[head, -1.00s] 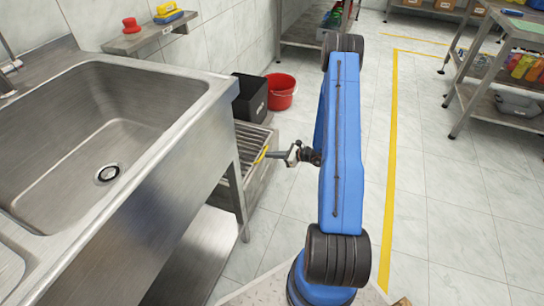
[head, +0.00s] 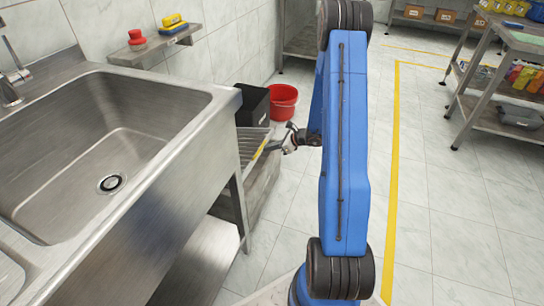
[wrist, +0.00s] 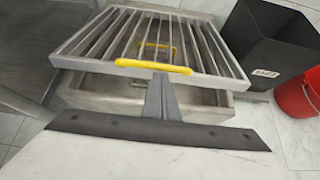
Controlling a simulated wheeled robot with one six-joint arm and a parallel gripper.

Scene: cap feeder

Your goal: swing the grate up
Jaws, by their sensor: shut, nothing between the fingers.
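The grate (head: 252,146) is a metal frame with bars over a low metal box (head: 262,182), beside the sink. In the wrist view the grate (wrist: 85,38) is tilted, its front edge raised above the box rim (wrist: 85,97) with a gap between. A yellow handle (wrist: 135,63) sits on the front edge. My gripper (wrist: 161,80) is shut and empty; its fingertips reach under the handle and are partly hidden by it. In the head view my gripper (head: 272,147) is at the grate's right edge. A second yellow handle (wrist: 148,46) shows through the bars.
A black bin (head: 252,105) and a red bucket (head: 284,100) stand just behind the box. The steel sink (head: 100,140) is close on the left. Open tiled floor lies to the right, with a yellow line (head: 393,200) and a shelf cart (head: 500,110) beyond.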

